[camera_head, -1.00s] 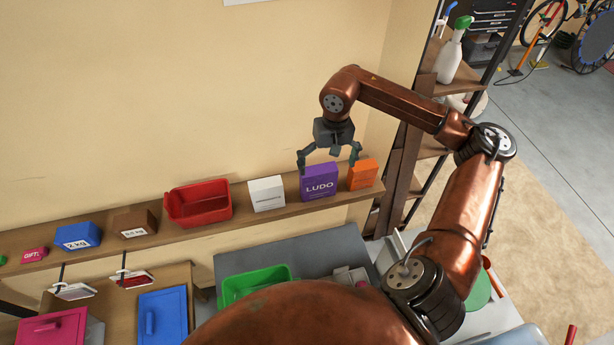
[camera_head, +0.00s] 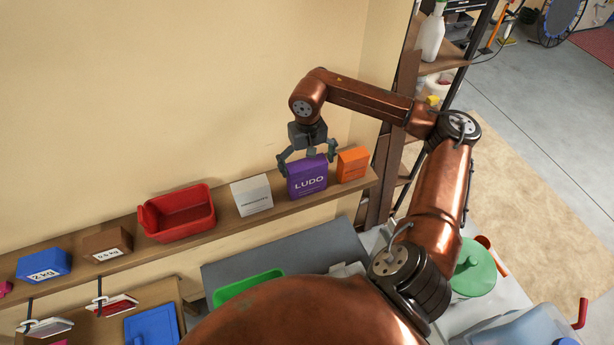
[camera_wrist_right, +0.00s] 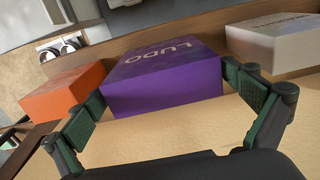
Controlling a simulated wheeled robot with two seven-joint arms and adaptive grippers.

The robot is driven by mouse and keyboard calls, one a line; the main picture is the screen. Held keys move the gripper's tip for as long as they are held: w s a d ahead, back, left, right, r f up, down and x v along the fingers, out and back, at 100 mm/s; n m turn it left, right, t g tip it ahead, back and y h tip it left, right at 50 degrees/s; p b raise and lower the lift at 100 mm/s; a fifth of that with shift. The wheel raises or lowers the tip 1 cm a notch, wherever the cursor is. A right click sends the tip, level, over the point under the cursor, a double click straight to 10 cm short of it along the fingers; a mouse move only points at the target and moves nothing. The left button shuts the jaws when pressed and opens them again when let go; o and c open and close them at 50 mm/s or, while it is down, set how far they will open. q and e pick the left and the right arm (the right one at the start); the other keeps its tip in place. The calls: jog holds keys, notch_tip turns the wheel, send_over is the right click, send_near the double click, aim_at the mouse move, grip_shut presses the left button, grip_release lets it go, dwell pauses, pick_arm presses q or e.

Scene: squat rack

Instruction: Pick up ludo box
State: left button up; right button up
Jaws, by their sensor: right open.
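The ludo box (camera_head: 307,182) is purple with "LUDO" on its front and stands upright on the wall shelf. My right gripper (camera_head: 308,160) is open above it, with its fingers at the left and right of the box's upper part. In the right wrist view the ludo box (camera_wrist_right: 165,80) shows between the two open fingers of my right gripper (camera_wrist_right: 165,100). I cannot tell whether the fingers touch it. My left gripper is not in view.
An orange box (camera_head: 353,164) stands close to the right of the ludo box, and a white box (camera_head: 252,195) to its left. A red bin (camera_head: 180,213) is farther left on the shelf (camera_head: 228,222). A rack (camera_head: 408,90) stands at the right.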

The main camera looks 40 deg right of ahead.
notch_tip(320, 180, down, 4)
jog(key=shift+w+a+r+p, duration=0.1)
jog(key=shift+w+r+p, duration=0.1)
jog(key=shift+p, duration=0.6)
jog(key=shift+s+f, duration=0.1)
jog(key=shift+f, duration=0.4)
jog(key=shift+c, duration=0.7)
jog(key=c, duration=1.1)
